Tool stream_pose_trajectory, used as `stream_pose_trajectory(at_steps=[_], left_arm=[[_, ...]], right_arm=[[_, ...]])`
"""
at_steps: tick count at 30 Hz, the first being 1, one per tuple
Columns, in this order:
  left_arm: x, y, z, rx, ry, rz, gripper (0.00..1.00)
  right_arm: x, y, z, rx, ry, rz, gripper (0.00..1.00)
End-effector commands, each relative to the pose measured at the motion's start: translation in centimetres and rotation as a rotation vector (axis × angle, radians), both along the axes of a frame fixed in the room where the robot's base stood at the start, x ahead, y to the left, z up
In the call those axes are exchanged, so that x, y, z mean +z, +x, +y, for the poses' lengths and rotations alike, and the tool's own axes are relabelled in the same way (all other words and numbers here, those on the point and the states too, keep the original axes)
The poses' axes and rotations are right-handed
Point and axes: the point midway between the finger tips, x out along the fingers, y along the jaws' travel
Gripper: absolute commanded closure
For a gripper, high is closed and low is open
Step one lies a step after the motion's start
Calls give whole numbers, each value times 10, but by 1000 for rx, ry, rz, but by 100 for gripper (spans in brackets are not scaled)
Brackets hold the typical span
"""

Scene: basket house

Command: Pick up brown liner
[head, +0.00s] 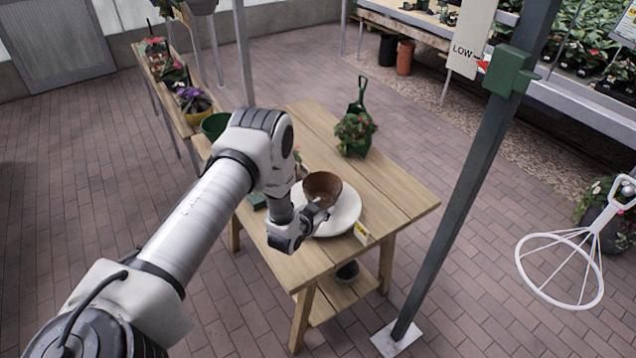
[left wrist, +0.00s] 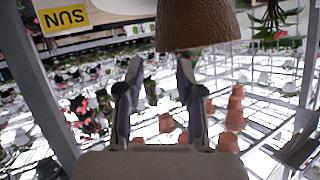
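The brown liner (head: 322,186) is a bowl-shaped piece on a round white disc (head: 345,215) on the wooden table. It also shows at the top of the left wrist view (left wrist: 198,24), partly cut off by the frame edge. My left gripper (head: 318,208) is at the liner's near side, low by its wall. In the left wrist view its two fingers (left wrist: 157,62) are apart with nothing between them. The liner appears just beyond the fingertips; I cannot tell if they touch it. My right gripper is not in view.
The wooden table (head: 400,190) also holds a potted plant (head: 355,132) and a green scoop (head: 358,95). A green post (head: 470,185) stands right of the table. A plant bench (head: 165,85) is at left.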

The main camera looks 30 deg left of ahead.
Motion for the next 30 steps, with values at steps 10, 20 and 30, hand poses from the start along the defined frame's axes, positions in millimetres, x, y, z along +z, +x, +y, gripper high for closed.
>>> stream_pose_trajectory(at_steps=[10,20,30], left_arm=[[-17,50,11,-3,21,-39,63],[-25,80,14,-2,17,-29,63],[-22,81,14,-2,18,-35,100]], right_arm=[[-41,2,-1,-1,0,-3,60],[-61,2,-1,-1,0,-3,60],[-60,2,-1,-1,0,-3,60]])
